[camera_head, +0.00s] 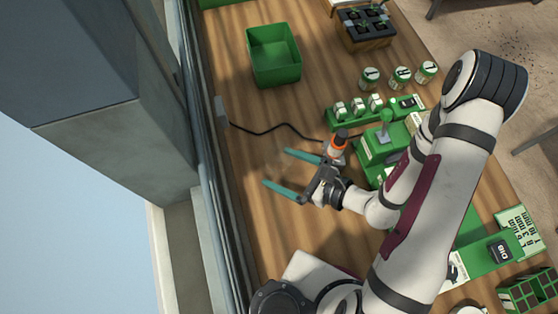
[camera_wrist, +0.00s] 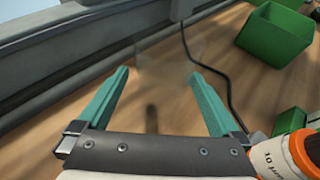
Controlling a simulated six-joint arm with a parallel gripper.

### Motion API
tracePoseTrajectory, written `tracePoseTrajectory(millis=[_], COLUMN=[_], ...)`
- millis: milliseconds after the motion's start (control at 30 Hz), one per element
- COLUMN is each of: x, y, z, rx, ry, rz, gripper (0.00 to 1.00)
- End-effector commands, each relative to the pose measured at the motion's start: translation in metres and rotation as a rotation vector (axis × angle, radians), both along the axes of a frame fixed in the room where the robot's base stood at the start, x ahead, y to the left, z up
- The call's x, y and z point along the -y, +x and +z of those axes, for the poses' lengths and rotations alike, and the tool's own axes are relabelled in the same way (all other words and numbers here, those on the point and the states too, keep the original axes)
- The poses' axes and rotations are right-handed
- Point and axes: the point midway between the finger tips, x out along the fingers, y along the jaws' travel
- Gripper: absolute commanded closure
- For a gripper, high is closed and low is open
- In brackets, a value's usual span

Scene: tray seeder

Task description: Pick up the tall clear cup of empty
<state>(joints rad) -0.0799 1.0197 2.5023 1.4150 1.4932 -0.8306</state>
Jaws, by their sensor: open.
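My gripper (camera_head: 276,167) is open and empty, with its two teal fingers apart above the wooden bench. In the wrist view my gripper (camera_wrist: 158,74) points toward a faint, see-through shape (camera_wrist: 165,60) just past the fingertips, which looks like the tall clear cup. Its outline is too faint to tell whether it stands between the fingers or beyond them. In the head view the cup cannot be made out clearly.
An orange-and-white bottle (camera_head: 337,145) stands close beside my gripper. A green bin (camera_head: 274,72) stands at the back, and a black cable (camera_head: 262,131) crosses the bench. Green racks with small jars (camera_head: 370,78) and machine parts lie right. A window frame (camera_head: 205,150) borders the left.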

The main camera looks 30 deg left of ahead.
Motion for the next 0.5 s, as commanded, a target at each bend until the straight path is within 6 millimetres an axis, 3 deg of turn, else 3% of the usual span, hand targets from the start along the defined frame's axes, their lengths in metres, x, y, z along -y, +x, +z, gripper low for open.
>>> tracePoseTrajectory(millis=[233, 500], x=[-0.042, -0.047], y=[0.006, 0.007], z=[-0.017, -0.019], rx=[0.000, 0.000], ry=[0.000, 0.000], rz=[0.006, 0.000], gripper=[0.00, 0.00])
